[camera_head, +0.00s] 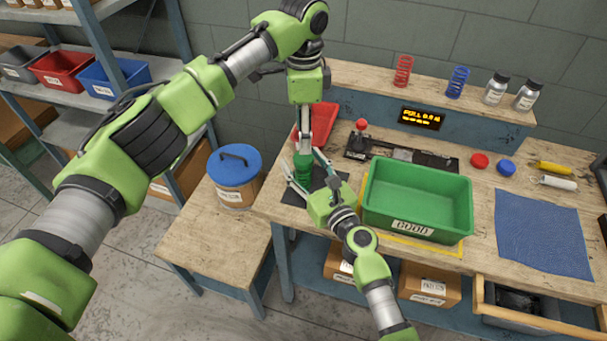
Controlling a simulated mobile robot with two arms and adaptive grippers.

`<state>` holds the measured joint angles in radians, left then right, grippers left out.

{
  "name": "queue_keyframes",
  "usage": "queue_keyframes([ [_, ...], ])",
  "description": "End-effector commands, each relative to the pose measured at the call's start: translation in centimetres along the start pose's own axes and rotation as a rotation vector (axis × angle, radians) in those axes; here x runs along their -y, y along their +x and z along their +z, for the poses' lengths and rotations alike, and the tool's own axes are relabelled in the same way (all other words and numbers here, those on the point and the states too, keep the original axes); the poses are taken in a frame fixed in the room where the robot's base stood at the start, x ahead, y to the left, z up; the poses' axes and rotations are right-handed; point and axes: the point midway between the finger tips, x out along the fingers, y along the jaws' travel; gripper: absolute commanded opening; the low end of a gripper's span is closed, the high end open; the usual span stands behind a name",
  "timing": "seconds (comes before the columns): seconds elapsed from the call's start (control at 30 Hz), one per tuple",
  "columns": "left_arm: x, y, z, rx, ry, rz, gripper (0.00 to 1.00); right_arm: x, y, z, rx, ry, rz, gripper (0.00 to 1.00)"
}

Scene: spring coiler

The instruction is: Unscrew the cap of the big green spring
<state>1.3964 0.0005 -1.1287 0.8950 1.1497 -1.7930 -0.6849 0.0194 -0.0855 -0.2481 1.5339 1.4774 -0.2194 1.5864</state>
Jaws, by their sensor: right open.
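The big green spring (302,171) stands upright on a dark mat (283,190) at the left end of the workbench. It is small in view and partly covered by my grippers. My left gripper (302,148) points straight down from above, its fingertips at the top of the spring. I cannot tell whether its fingers are closed on a cap; the cap is not clearly visible. My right gripper (301,160) comes from the front right. It is open, with one finger on each side of the spring, and I see no clear contact.
A green bin (415,228) labelled GOOD stands right of my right gripper. A red tray (320,112) lies behind the spring. A blue-lidded drum (236,160) stands left. A red-knobbed fixture (360,140) sits behind the bin. A blue mat (545,235) lies bare at right.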

Motion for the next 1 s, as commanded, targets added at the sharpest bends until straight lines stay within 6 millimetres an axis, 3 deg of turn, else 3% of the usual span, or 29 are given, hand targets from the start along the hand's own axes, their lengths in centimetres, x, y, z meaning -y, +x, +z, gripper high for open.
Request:
queue_keyframes([
  [0.1, 0.01, 0.01, 0.02, 0.0, 0.0, 0.0, 0.49, 0.0, -0.01, 0.01, 0.0, 0.0, 0.0, 0.55],
  [0.13, 0.01, 0.01, 0.02, 0.0, 0.0, 0.0, 0.49, 0.0, -0.01, 0.01, 0.0, 0.0, 0.0, 0.49],
  [0.33, 0.01, 0.01, 0.02, 0.0, -0.001, 0.0, 0.49, 0.01, -0.02, 0.0, 0.0, 0.0, 0.0, 0.0],
  [0.57, 0.0, 0.01, 0.0, 0.0, -0.013, 0.0, 0.49, 0.02, -0.03, -0.01, 0.0, 0.0, 0.0, 0.0],
  [1.0, 0.0, 0.24, 0.0, 0.0, -0.379, 0.0, 0.49, 0.02, -0.04, -0.01, 0.0, 0.0, 0.0, 0.0],
])
